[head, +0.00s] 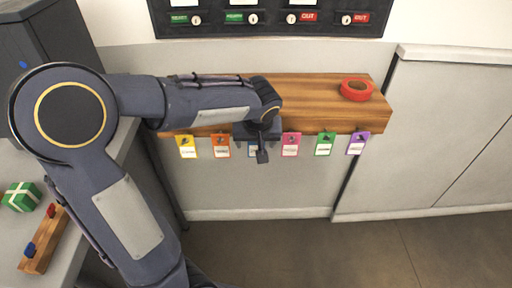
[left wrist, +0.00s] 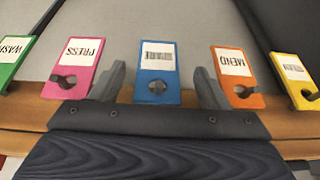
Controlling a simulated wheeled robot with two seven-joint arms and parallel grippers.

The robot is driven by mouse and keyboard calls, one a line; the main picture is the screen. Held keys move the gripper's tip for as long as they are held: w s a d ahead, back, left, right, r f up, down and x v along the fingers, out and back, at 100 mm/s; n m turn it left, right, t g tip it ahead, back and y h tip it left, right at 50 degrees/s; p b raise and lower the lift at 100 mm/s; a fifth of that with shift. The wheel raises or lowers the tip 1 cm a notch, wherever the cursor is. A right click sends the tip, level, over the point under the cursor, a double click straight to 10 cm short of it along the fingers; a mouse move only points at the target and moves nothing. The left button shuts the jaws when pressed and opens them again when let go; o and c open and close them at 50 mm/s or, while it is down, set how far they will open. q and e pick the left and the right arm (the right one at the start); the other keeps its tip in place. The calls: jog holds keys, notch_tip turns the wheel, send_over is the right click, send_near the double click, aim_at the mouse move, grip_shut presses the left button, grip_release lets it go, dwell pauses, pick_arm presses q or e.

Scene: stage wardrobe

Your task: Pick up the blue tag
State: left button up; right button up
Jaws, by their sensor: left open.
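The blue tag (left wrist: 156,77) hangs on a hook on the edge of the wooden shelf and carries a white label. In the left wrist view it lies between the two fingers of my left gripper (left wrist: 159,71), with a gap on each side. The jaws are open and touch neither side of the tag. In the head view my left gripper (head: 260,152) is in front of the shelf edge and hides most of the blue tag. My right gripper is in neither view.
A pink tag (head: 291,145) and an orange tag (head: 221,146) hang on either side, close to the fingers. Yellow (head: 187,146), green (head: 324,144) and purple (head: 357,143) tags hang further along. A red tape roll (head: 356,89) lies on the wooden shelf (head: 318,92).

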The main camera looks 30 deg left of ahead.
aim_at(256, 145)
pick_arm(q)
jog(key=x, duration=0.3)
jog(key=shift+w+f, duration=0.1)
jog(key=shift+w, duration=0.05)
jog(key=shift+c, duration=0.3)
jog(key=c, duration=1)
jog(key=shift+c, duration=0.3)
jog(key=shift+d+r, duration=0.1)
jog(key=shift+r, duration=0.25)
jog(key=s+d+b, duration=0.1)
jog(key=s+d, duration=0.9)
jog(key=s, duration=0.5)
jog(key=shift+b, duration=0.35)
